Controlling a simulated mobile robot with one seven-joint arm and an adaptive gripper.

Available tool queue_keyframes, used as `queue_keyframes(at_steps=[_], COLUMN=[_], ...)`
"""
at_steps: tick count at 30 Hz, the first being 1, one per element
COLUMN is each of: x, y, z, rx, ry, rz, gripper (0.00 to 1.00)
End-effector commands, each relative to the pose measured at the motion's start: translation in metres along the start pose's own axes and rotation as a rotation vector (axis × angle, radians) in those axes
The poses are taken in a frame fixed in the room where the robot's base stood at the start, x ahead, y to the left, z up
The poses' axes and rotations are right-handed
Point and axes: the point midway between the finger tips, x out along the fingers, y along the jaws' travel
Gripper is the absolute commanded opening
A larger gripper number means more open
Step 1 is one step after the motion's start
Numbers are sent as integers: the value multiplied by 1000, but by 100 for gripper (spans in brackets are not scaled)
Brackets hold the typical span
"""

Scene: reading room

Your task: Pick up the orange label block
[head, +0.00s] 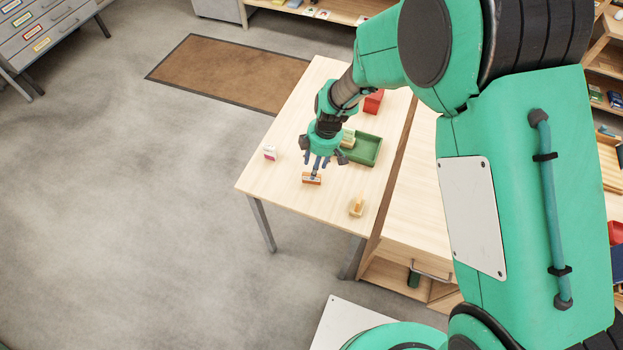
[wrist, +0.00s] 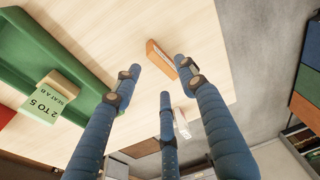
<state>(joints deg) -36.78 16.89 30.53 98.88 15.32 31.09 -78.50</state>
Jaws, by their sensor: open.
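The orange label block (head: 312,181) lies on the pale wooden table (head: 255,175), near its front edge, with a white label strip on its face. In the wrist view the orange block (wrist: 161,57) lies just beyond my fingertips, with bare tabletop around it. My gripper (head: 318,162) hangs above and slightly behind the block, pointing down. In the wrist view its blue fingers (wrist: 158,78) are spread apart with nothing between them. Whether a fingertip touches the block I cannot tell.
A white-and-pink block (head: 270,153) stands left, a wood-and-orange piece (head: 357,206) front right, and a red container (head: 374,98) behind. Table between them is clear.

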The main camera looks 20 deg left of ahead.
Motion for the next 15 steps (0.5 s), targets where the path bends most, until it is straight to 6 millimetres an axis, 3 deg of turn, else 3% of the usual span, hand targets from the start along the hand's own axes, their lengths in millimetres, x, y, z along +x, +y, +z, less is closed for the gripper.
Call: queue_keyframes(at_steps=[15], x=[9], y=[0], z=[0], rx=[0], ry=[0], rz=[1], gripper=[42])
